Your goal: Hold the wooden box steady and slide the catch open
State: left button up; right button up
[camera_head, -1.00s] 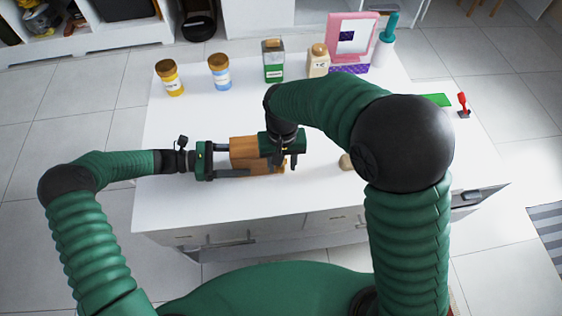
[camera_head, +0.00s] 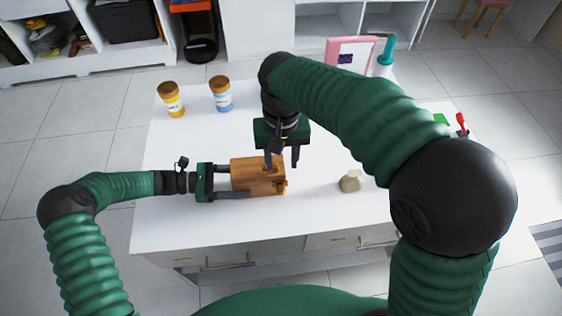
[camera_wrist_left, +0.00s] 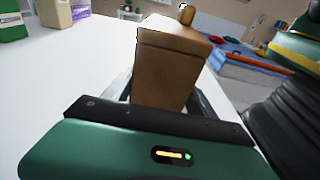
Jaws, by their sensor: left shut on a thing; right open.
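The wooden box (camera_head: 252,182) stands on the white table, left of its middle. My left gripper (camera_head: 234,177) is shut on it from the left, one finger on each side. In the left wrist view the box (camera_wrist_left: 165,75) sits between those fingers, with a small wooden knob (camera_wrist_left: 186,14) at its far end. My right gripper (camera_head: 281,160) is open and points down over the right part of the box; one finger overlaps the box and the other is to its right. I cannot tell whether it touches. The catch is not clear to see.
Yellow (camera_head: 172,99) and blue (camera_head: 220,94) jars stand at the back left. A pink frame (camera_head: 350,54) and a teal-topped item (camera_head: 386,54) stand at the back. The table's front is clear.

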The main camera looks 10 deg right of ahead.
pick_arm(q)
jog(key=o, duration=1.3)
jog(key=shift+o, duration=0.9)
jog(key=shift+a, duration=0.1)
jog(key=shift+w+a+r, duration=0.1)
jog(key=shift+a+r, duration=0.25)
jog(key=shift+a, duration=0.95)
jog(key=shift+s+a+r, duration=0.1)
jog(key=shift+a+r, duration=0.25)
jog(key=shift+a, duration=0.95)
jog(key=shift+w+a+r, duration=0.1)
jog(key=shift+a+r, duration=0.25)
jog(key=shift+a, duration=0.95)
